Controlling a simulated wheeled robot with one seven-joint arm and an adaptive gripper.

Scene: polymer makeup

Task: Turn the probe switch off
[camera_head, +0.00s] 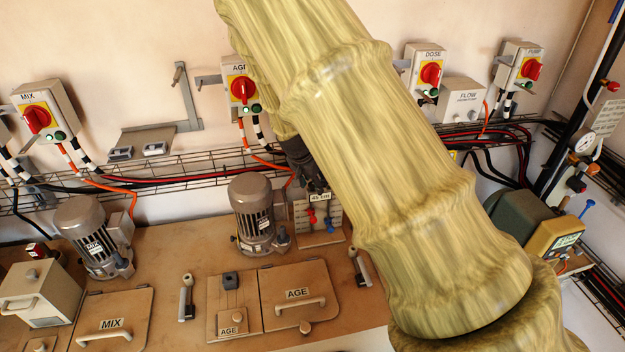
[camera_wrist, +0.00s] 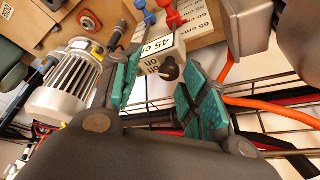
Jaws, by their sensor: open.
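A small black knob (camera_wrist: 168,70) sits beside a light label marked "on" and "off" (camera_wrist: 152,66) in the wrist view. It looks like the probe switch; which way it points is hard to tell. A "45" label lies just above it. My gripper (camera_wrist: 162,92) is open, with its teal-padded fingers on either side of the knob and nothing clearly held. I cannot tell whether a finger touches it. In the head view my gripper (camera_head: 312,178) is partly hidden behind my arm, just above the small rack (camera_head: 330,232); the switch is hidden there.
Red and blue handled pieces (camera_wrist: 173,18) stand by the rack labels. A grey motor (camera_head: 254,215) is left of the rack. A wire cable tray (camera_head: 190,163) with red and black cables runs along the wall. Red rotary switches, including AGE (camera_head: 242,88), are mounted above.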

